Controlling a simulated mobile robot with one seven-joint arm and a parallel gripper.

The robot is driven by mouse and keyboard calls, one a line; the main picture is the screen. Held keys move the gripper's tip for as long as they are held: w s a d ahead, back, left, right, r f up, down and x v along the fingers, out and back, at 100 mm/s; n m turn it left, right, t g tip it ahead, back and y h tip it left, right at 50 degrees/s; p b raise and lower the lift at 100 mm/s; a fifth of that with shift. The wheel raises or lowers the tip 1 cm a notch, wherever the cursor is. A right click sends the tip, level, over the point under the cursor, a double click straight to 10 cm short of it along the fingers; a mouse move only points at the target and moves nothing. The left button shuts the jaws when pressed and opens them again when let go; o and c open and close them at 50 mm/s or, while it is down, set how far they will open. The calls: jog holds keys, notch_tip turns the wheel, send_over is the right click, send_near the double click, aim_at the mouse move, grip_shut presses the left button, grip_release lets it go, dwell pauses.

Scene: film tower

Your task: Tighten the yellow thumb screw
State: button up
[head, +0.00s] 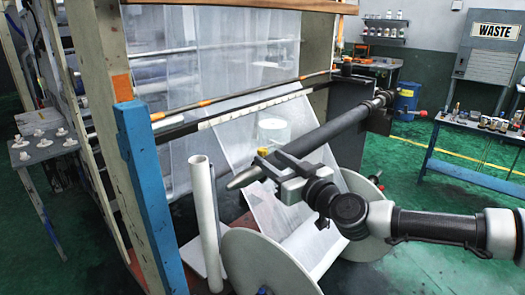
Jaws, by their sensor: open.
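A small yellow piece (262,152), which looks like the thumb screw, shows at the upper edge of the dark grey shaft (335,128), near its pointed left end. It is too small to tell how far it is screwed in. My gripper (284,188) reaches in from the right, at the near side of the shaft's left part. It is open, with nothing seen between its fingers. The yellow piece is just above and left of the gripper in the picture; I cannot tell whether they touch. The gripper partly overlaps the shaft.
White reel discs (262,262) and a film web (240,135) lie below and behind the gripper. A white tube (204,215) stands at left, beside a blue post (150,200). A blue bench (470,172) is at right. Green floor is open at far right.

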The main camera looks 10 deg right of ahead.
aim_at(262, 153)
jog(key=x, duration=0.5)
grip_shut()
